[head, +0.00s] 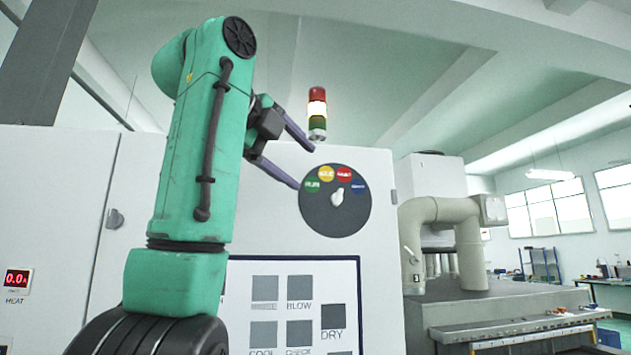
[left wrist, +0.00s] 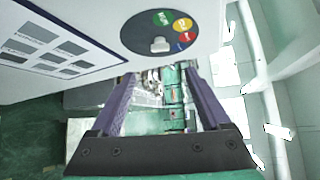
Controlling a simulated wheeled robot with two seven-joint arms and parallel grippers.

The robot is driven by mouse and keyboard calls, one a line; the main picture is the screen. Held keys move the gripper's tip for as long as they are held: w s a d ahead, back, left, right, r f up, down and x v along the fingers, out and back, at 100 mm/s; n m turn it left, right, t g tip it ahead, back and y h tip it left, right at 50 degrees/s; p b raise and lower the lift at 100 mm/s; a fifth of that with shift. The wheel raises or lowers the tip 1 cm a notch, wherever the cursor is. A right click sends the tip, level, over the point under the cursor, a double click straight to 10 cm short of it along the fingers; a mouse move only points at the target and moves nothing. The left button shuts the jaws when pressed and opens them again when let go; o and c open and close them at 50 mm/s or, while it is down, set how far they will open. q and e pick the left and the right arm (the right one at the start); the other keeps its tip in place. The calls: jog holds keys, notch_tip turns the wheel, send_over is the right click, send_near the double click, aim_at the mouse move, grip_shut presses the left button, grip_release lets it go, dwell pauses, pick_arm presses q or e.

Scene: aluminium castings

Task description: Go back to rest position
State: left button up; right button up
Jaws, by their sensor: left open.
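My left arm is raised in front of a white machine cabinet. My left gripper (head: 306,166) is open and empty beside a round dark dial plate (head: 321,220). The plate has green, yellow, red and blue labels around a white knob (head: 338,197). In the left wrist view my two purple fingers (left wrist: 158,75) are spread with nothing between them. There the dial plate (left wrist: 140,42) and its knob (left wrist: 160,44) are above the fingertips. Whether a fingertip touches the plate cannot be told. My right gripper is in neither view.
The cabinet (head: 375,255) carries a panel of grey buttons (head: 300,290) below the dial and a lamp tower (head: 317,113) on top. A red HEAT display (head: 17,279) is at the left. A beige machine arm (head: 440,225) and a work table (head: 520,310) stand at the right.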

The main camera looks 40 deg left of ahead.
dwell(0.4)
pick_arm(q)
jog(key=shift+s, duration=0.15)
